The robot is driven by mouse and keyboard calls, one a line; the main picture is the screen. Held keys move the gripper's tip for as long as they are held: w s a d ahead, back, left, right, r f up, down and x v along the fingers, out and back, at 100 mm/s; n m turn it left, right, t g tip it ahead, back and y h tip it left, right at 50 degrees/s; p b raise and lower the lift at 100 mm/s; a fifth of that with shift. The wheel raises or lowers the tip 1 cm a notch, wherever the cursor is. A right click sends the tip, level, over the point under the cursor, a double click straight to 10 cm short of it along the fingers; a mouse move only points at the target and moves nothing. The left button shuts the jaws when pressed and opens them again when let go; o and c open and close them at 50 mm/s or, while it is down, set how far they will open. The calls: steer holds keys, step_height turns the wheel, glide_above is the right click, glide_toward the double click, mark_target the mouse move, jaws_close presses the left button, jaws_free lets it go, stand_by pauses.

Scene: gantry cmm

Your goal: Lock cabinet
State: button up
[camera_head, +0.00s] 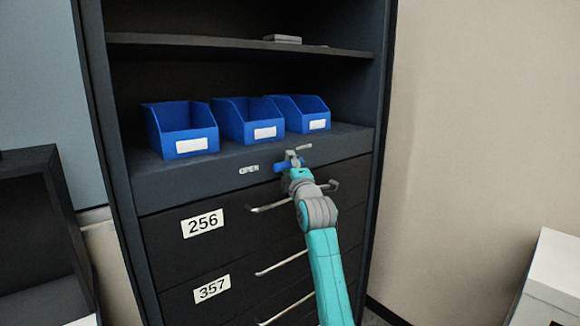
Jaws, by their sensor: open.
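The dark cabinet (155,185) stands ahead of me with open shelves above and drawers below. A strip above the drawers carries a white OPEN label (249,170). Right of it is a small lock handle (284,166) with a blue part, largely covered by my gripper. Another small label (304,147) sits to its upper right, too small to read. My gripper (293,163) is open at the strip, right at the lock handle. I cannot tell whether the fingers touch it or stand around it.
Three blue bins (183,147) with white labels stand on the shelf above. Drawers marked 256 (202,223) and 357 (211,289) have protruding bar handles (281,263) close to my arm. A white box (555,275) stands at lower right, a dark open unit (35,215) at left.

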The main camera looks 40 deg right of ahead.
jaws_close()
steer(key=shift+r+m, duration=0.1)
steer(key=shift+m, duration=0.2)
steer(key=m+g, duration=0.1)
steer(key=m, duration=0.1)
steer(key=r+m+g, duration=0.1)
steer(key=m, duration=0.1)
steer(key=shift+d+r+m, duration=0.2)
steer(key=shift+m, duration=0.1)
steer(key=m, duration=0.1)
steer(key=m+g, duration=0.1)
steer(key=r+m+g+y, duration=0.1)
steer(key=shift+d+m, duration=0.35)
steer(key=shift+m, duration=0.05)
steer(key=m, duration=0.1)
steer(key=d+m+y, duration=0.1)
steer(key=shift+r+m+g+y, duration=0.25)
steer(key=shift+m+g+y, duration=0.05)
steer(key=shift+m+g, duration=0.1)
steer(key=m+y, duration=0.1)
steer(key=d+m+y, duration=0.1)
steer(key=m, duration=0.1)
steer(key=shift+r+g, duration=0.1)
steer(key=shift+g, duration=0.3)
